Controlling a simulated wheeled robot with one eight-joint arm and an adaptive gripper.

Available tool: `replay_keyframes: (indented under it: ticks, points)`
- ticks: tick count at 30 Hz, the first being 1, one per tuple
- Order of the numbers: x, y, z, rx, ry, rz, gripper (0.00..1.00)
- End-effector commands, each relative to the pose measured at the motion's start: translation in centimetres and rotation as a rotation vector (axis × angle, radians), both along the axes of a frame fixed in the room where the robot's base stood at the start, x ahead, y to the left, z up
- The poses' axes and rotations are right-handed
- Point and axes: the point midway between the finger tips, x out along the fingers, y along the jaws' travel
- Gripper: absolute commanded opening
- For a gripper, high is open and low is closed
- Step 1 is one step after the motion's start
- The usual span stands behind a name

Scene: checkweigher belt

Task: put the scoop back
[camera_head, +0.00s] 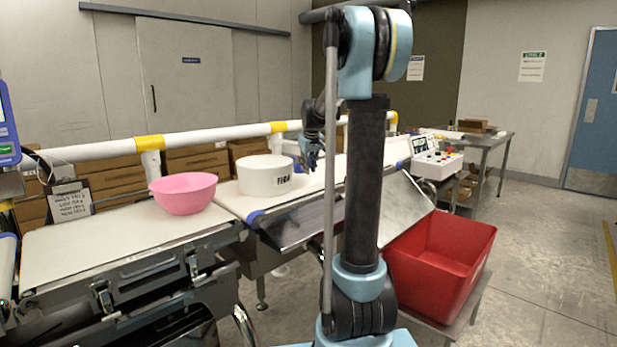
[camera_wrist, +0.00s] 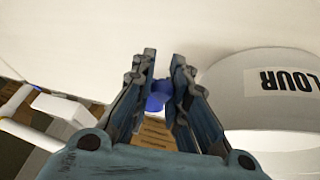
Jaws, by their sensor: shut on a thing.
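My gripper (camera_head: 312,158) is over the far side of the belt, just right of a round white tub (camera_head: 265,176). In the wrist view my gripper (camera_wrist: 163,62) has its fingers closed in with a narrow gap. A small blue piece (camera_wrist: 158,100) shows between them; I take it for part of the scoop, whose full shape cannot be seen. The white tub (camera_wrist: 262,78), with a label reading "LOUR", is right of the fingers. The pink bowl (camera_head: 184,194) stands on the belt to the left of the tub.
A white guard rail (camera_head: 210,139) with yellow joints runs behind the belt (camera_head: 100,238). A red bin (camera_head: 440,265) stands at the front right. A control box (camera_head: 436,164) is at the belt's right end. Cardboard boxes (camera_head: 110,178) stand behind the rail.

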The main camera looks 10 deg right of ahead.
Motion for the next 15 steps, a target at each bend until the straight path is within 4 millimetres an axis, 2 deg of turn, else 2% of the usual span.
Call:
replay_keyframes:
  ticks: [7,15]
  points:
    - [0.0,0.0,-3.2,0.000,0.000,0.000,0.00]
    - [0.0,0.0,-3.4,0.000,0.000,0.000,0.00]
